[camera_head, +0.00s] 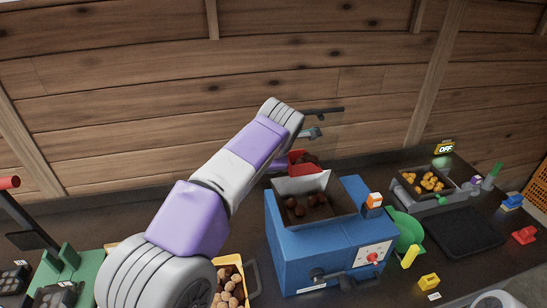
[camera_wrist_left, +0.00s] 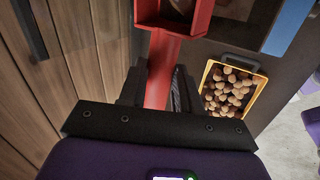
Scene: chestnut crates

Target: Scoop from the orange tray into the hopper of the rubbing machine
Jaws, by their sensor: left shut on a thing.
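A red scoop (camera_head: 298,156) with dark brown chestnuts in it is just behind the metal hopper (camera_head: 331,214) of the blue rubbing machine (camera_head: 300,247). A few chestnuts lie in the hopper. My left gripper (camera_wrist_left: 158,90) is shut on the scoop's red handle (camera_wrist_left: 162,68); in the head view my arm hides most of the gripper. In the wrist view the scoop's pan (camera_wrist_left: 143,12) is at the top edge, with a brown chestnut partly visible. The orange tray (camera_wrist_left: 205,82), full of light brown chestnuts, is left of the machine in the head view, partly hidden by my arm.
A tray of yellow chestnuts (camera_head: 423,183) stands at the back right, near an OFF sign (camera_head: 445,147). A dark mat (camera_head: 466,233), a green dish (camera_head: 407,232) and small coloured blocks lie right of the machine. A wooden wall (camera_head: 150,100) closes off the back.

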